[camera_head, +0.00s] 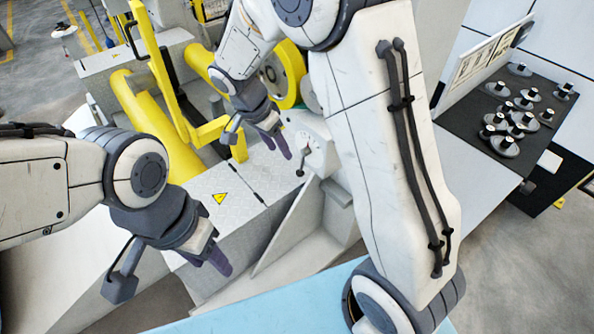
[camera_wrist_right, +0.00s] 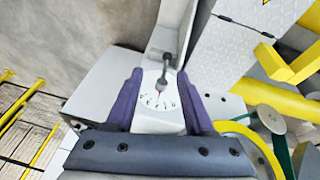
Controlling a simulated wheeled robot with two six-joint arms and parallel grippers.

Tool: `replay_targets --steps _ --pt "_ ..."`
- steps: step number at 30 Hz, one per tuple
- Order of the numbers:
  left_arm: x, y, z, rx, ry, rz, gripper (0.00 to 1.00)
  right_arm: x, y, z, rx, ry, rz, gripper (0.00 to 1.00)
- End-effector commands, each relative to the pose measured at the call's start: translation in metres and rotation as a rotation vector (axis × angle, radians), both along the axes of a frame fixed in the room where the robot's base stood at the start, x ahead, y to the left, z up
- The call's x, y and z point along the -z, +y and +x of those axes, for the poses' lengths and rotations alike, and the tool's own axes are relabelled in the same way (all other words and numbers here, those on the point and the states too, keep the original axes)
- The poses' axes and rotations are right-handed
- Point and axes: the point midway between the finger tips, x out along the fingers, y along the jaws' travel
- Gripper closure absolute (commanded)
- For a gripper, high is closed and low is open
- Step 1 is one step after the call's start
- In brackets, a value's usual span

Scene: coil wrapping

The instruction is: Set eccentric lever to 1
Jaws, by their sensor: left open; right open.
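The eccentric lever (camera_head: 301,167) is a small dark-tipped handle on the light machine panel, just right of my right gripper (camera_head: 257,140) in the head view. In the right wrist view the lever (camera_wrist_right: 167,68) is a grey rod with a dark knob, lying over a white dial (camera_wrist_right: 160,102) with small marks too small to read. Both purple fingers of my right gripper stand apart, one on each side of the lever and dial in that view, with no contact visible. My left gripper (camera_head: 170,274) is open and empty at the lower left, away from the lever.
A yellow frame (camera_head: 160,90) and a yellow-rimmed wheel (camera_head: 285,75) stand behind my right gripper. A metal cover (camera_head: 240,190) with a warning sign lies below it. A black board (camera_head: 505,120) with several round pieces is at the right. A light blue surface (camera_head: 300,295) lies in front.

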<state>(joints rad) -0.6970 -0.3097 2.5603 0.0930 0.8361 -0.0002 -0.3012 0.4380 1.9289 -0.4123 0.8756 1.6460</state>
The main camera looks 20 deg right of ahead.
Motion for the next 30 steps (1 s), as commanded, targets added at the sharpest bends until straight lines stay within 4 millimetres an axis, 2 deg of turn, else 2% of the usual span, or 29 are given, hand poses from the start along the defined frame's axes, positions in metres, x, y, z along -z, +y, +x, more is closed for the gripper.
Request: replay_targets --steps 1,4,7,13,24,30 --pt "0.015 0.0 0.0 0.0 0.0 0.0 0.5 0.025 -0.012 0.013 0.094 -0.023 -0.021 0.47" --pt "0.022 0.0 0.0 0.0 0.0 0.0 0.5 0.043 -0.028 0.03 0.231 -0.07 -0.048 0.47" --pt "0.025 0.0 0.0 0.0 -0.001 -0.001 0.5 0.052 -0.036 0.038 0.304 -0.099 -0.063 0.47" --pt "0.022 0.0 0.0 0.0 -0.001 -0.001 0.5 0.07 -0.046 0.041 0.332 -0.106 -0.07 0.47" --pt "0.017 0.0 0.0 0.0 -0.001 -0.001 0.5 0.131 -0.071 0.041 0.33 -0.104 -0.067 0.47" --pt "0.016 0.0 0.0 0.0 -0.001 -0.001 0.5 0.147 -0.077 0.043 0.328 -0.107 -0.066 0.47"
